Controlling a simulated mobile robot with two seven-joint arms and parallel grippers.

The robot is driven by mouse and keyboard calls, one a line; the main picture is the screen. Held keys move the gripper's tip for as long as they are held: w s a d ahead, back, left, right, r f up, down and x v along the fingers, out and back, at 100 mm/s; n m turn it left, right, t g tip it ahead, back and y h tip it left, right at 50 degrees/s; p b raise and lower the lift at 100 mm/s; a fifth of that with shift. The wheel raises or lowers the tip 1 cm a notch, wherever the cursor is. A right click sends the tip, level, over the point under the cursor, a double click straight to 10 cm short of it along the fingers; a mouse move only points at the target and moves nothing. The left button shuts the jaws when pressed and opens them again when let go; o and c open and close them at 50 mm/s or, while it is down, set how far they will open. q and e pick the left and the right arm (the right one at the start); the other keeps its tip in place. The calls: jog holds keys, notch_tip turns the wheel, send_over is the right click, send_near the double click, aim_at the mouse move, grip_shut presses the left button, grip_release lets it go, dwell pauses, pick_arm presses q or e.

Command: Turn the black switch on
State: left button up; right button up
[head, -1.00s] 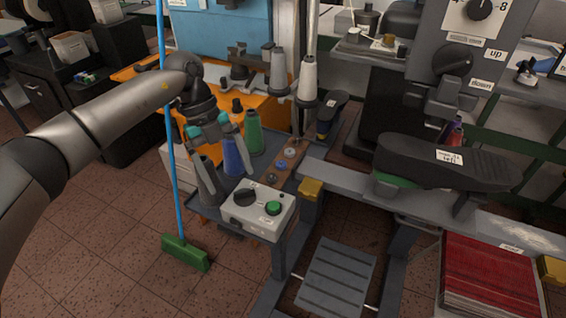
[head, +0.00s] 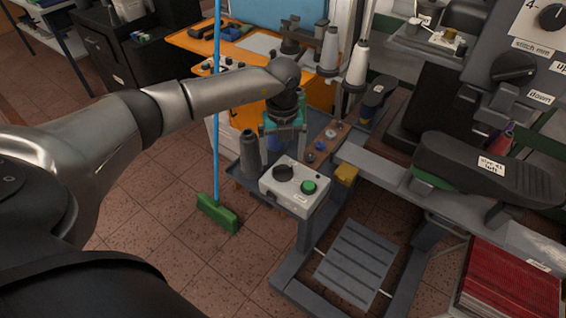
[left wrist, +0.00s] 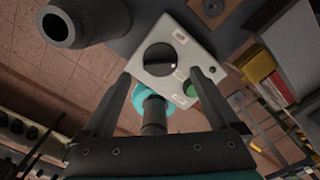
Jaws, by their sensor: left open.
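The black switch (head: 283,173) is a round knob on a pale grey control box (head: 268,187), beside a green button (head: 308,187). The box stands at the front of a grey-blue shelf. My left gripper (head: 282,152) is open, just behind and above the knob in the head view. In the left wrist view the black knob (left wrist: 160,59) lies ahead between the open fingers (left wrist: 160,82), apart from them. The box (left wrist: 188,52) shows there with the green button (left wrist: 190,88) partly behind a finger. My right gripper is not in view.
A dark grey cone (head: 250,152) stands left of the box; a blue spool (head: 276,145) is partly hidden behind my gripper. A green broom (head: 217,212) stands at the left.

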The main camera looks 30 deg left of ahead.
aim_at(283, 167)
pick_arm(q)
jog(key=shift+f, duration=2)
jog(key=shift+c, duration=0.3)
jog(key=c, duration=1.3)
jog(key=m+b, duration=0.1)
jog(key=m, duration=0.3)
jog(key=shift+r+m+b, duration=0.1)
jog(key=shift+m+b, duration=0.6)
jog(key=shift+m, duration=1.7)
jog(key=shift+w, duration=0.1)
